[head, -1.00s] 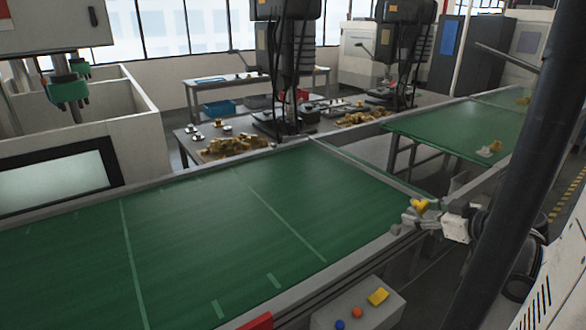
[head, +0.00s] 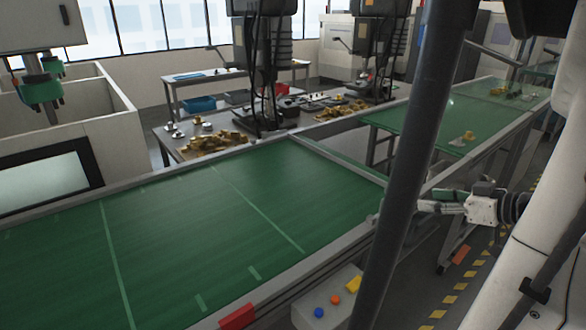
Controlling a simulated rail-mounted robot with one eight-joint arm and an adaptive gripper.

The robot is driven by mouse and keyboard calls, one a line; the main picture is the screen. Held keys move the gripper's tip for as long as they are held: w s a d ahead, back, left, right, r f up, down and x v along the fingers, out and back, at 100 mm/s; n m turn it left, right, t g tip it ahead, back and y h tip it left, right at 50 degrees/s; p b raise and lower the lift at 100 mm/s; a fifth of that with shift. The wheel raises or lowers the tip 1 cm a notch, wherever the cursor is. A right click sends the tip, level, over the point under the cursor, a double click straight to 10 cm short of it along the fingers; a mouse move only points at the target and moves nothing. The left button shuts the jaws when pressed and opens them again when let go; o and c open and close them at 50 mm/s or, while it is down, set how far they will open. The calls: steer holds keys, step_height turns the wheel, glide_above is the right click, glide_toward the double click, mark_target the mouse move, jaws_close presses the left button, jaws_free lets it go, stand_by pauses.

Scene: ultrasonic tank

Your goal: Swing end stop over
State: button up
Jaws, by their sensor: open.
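A grey bar (head: 335,160) lies across the far right end of the near green belt (head: 230,220). It may be the end stop, but I cannot tell for sure. Its near end meets the belt's right corner, where a dark post of mine hides part of the view. The yellow piece seen earlier near that corner does not show there now. My gripper (head: 432,201) is to the right of the post, beyond the near belt's corner, pointing left. Its fingers are apart with nothing seen between them.
A second green belt (head: 480,115) runs on at the upper right with a small yellow-and-white part (head: 468,136) on it. A control box (head: 330,300) with buttons stands at the front. Drill presses and brass parts (head: 215,142) stand behind.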

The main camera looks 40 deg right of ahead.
steer(key=w+a+r+g+y, duration=0.1)
steer(key=w+a+r+y, duration=0.1)
steer(key=w+a, duration=0.9)
steer(key=w+a+r+m+g+y, duration=0.1)
steer(key=w+a+r+y, duration=0.1)
steer(key=w+a, duration=1)
steer(key=shift+w+r+y, duration=0.3)
steer(key=shift+w+r, duration=0.15)
steer(key=shift+w, duration=0.35)
steer(key=shift+a, duration=0.1)
